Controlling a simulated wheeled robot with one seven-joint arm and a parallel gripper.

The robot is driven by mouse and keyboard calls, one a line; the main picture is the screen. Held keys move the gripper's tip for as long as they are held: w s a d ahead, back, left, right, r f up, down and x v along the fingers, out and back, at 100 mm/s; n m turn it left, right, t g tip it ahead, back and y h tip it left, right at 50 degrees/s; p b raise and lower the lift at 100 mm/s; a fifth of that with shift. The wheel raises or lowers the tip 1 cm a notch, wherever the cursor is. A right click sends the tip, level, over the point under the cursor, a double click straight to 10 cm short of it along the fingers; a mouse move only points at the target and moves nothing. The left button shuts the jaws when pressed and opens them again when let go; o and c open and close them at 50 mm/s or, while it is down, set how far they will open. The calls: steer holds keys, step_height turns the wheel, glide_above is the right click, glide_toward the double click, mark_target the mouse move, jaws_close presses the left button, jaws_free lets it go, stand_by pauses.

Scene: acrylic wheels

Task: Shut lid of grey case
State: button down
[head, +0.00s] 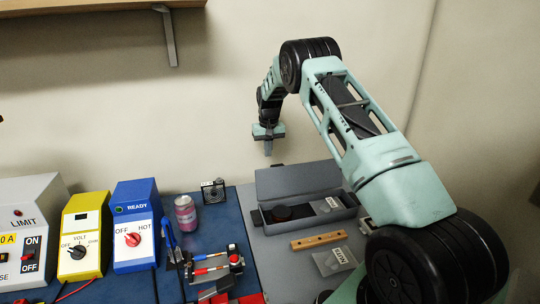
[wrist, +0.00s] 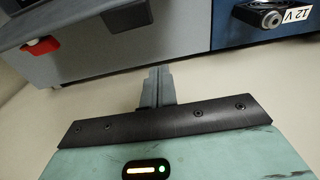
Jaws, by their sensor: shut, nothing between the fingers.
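The grey case (head: 346,212) stands on the grey part of the bench, at the back. Its lid (head: 298,179) is raised open along the rear side, toward the wall. A dark round thing and a pale label show inside the case. My gripper (head: 268,150) points down above and slightly left of the lid's upper edge, close to the wall, and looks apart from it. In the wrist view my gripper (wrist: 157,72) has its fingers together with nothing between them. A dark grey shape at the wrist view's top left may be part of the case; I cannot tell.
A wooden bar (head: 319,240) lies in front of the case. A pink can (head: 185,213) and a small black device (head: 213,191) stand to its left on the blue mat. Blue (head: 135,225) and yellow (head: 83,236) meter boxes stand farther left. A shelf (head: 95,14) hangs above left.

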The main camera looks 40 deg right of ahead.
steer(key=shift+s+a+f+p, duration=0.25)
steer(key=shift+s+f+p, duration=0.05)
steer(key=shift+s+p, duration=0.25)
steer(key=shift+s+a+f+p, duration=0.3)
steer(key=shift+s+f+p, duration=0.05)
steer(key=shift+s+p, duration=0.2)
steer(key=shift+s+a+f+p, duration=0.25)
steer(key=shift+s+f+p, duration=0.05)
steer(key=shift+s+p, duration=0.25)
steer(key=shift+s+a+b, duration=0.1)
steer(key=shift+s+b, duration=0.05)
steer(key=shift+b, duration=0.3)
steer(key=shift+s+a+r+t+b, duration=0.1)
steer(key=shift+s+r+t+b, duration=0.15)
steer(key=shift+t+b, duration=0.1)
